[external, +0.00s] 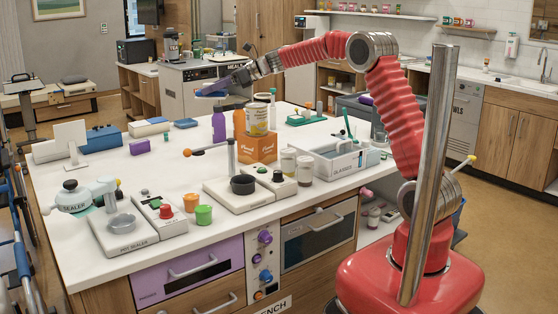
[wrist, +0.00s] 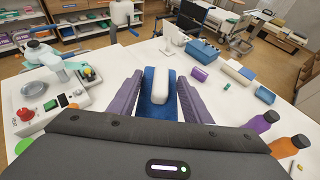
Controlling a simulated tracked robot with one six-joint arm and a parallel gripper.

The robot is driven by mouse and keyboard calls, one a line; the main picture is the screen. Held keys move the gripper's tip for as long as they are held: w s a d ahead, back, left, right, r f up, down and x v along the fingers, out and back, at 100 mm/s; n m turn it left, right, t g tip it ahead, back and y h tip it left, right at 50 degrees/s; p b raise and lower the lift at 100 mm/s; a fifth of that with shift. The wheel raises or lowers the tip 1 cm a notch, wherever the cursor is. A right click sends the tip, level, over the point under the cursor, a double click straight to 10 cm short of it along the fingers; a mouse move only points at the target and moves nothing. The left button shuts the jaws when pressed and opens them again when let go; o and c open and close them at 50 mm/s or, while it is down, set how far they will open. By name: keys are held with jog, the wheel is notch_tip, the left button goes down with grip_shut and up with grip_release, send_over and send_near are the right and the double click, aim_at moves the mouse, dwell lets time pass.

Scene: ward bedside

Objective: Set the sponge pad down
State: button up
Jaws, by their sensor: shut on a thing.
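My gripper (external: 208,88) is held out above the white bench top, over the area by the purple bottle. Its purple fingers also show in the wrist view (wrist: 158,78). They are shut on the sponge pad, which is blue with a white block on its upper side (wrist: 158,86). A bit of the pad's blue shows under the fingers in the external view (external: 211,95). The pad is in the air, clear of the bench top (external: 85,222). The fingers hide parts of its sides.
A purple bottle (external: 219,123) and an orange bottle (external: 239,121) stand below and near the gripper. An orange box (external: 257,148) carries a can (external: 257,119). Blue boxes (external: 103,138) and a purple block (external: 140,146) lie at the left. Free white surface lies between these and the sealer devices.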

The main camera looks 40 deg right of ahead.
jog(key=w+a+f+n+g+y, duration=0.1)
jog(key=a+f+n+g+y, duration=0.15)
jog(key=a, duration=0.55)
jog(key=n+g+y, duration=0.1)
jog(key=n+g, duration=0.3)
jog(key=g, duration=0.1)
send_over(181, 183)
notch_tip(181, 183, down, 9)
notch_tip(181, 183, down, 7)
jog(key=shift+w+r, duration=0.15)
jog(key=shift+w, duration=0.1)
jog(key=shift+t, duration=0.25)
jog(key=shift+f, duration=2.5)
jog(key=shift+f, duration=0.1)
jog(key=shift+f, duration=2.2)
jog(key=shift+f, duration=0.25)
